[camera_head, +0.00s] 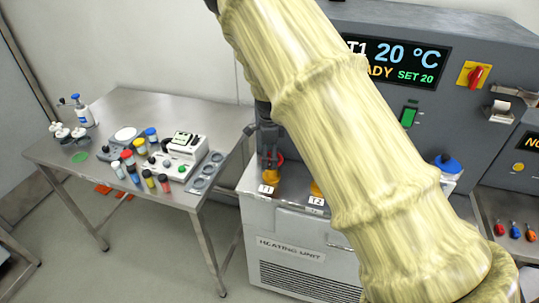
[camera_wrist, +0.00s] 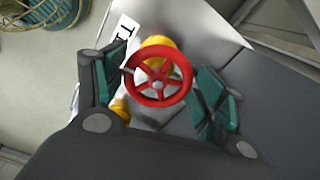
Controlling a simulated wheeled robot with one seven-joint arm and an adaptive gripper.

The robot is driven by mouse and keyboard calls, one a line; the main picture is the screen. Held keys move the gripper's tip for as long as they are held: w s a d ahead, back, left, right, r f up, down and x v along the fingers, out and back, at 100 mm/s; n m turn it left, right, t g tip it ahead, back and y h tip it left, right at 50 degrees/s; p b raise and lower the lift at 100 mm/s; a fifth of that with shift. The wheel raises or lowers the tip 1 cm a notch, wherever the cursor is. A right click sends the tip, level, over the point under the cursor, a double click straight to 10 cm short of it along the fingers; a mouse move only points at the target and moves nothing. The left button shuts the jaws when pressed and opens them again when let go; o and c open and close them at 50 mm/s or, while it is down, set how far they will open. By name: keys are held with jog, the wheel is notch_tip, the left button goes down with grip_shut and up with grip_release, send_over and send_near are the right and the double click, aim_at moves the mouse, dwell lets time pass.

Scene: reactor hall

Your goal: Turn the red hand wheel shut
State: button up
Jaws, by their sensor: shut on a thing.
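The red hand wheel (camera_wrist: 158,86) is a spoked ring with a grey hub, seen nearly face-on in the wrist view. It sits on a yellow valve body (camera_wrist: 155,44) by a white label. In the head view the wheel (camera_head: 281,160) is a small red edge above the orange-yellow valve marked T1 (camera_head: 271,175). My gripper (camera_head: 269,150) comes down onto it from above. The green-padded fingers (camera_wrist: 162,84) stand on either side of the wheel and are shut on its rim. The exact contact at the right finger is hard to make out.
A second valve (camera_head: 316,189), marked T2, stands close to the right, partly behind my arm. The grey heating unit (camera_head: 290,251) bears both. A steel table (camera_head: 110,108) with bottles and vials stands at the left. A display panel (camera_head: 402,60) rises behind.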

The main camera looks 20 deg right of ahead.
aim_at(269, 158)
jog(key=shift+f, duration=0.1)
dwell(0.3)
jog(key=o, duration=1)
jog(key=shift+r, duration=0.2)
notch_tip(269, 158, up, 12)
jog(key=shift+f, duration=0.15)
